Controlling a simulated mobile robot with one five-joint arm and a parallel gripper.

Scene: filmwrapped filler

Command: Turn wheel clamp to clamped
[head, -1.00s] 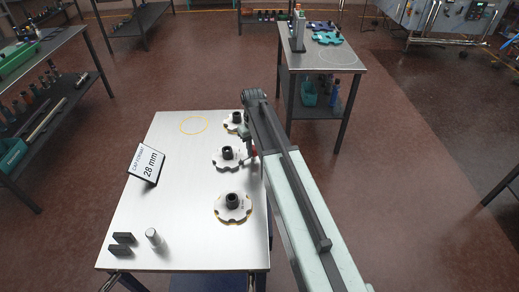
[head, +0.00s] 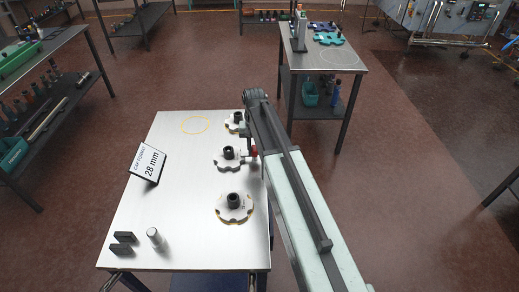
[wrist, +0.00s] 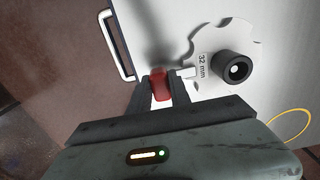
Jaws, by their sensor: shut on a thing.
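The wheel clamp's red handle (wrist: 160,85) is between the two dark fingers of my gripper (wrist: 158,92) in the wrist view, and the fingers are shut on it. A short pale bar (wrist: 186,72) runs from beside the handle toward a white scalloped wheel (wrist: 222,50) marked 32 mm, with a black hub (wrist: 236,68). In the head view the red handle (head: 253,152) is at the table's right edge, just right of the middle wheel (head: 229,161). My arm partly hides this area. I cannot tell the clamp's exact angle.
Two more wheels stand on the white table (head: 170,215), one nearer (head: 234,209) and one farther (head: 234,121). A 28 mm sign (head: 148,162), black blocks (head: 122,240) and a grey cylinder (head: 155,237) are at left. A yellow ring (head: 195,125) marks the back.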

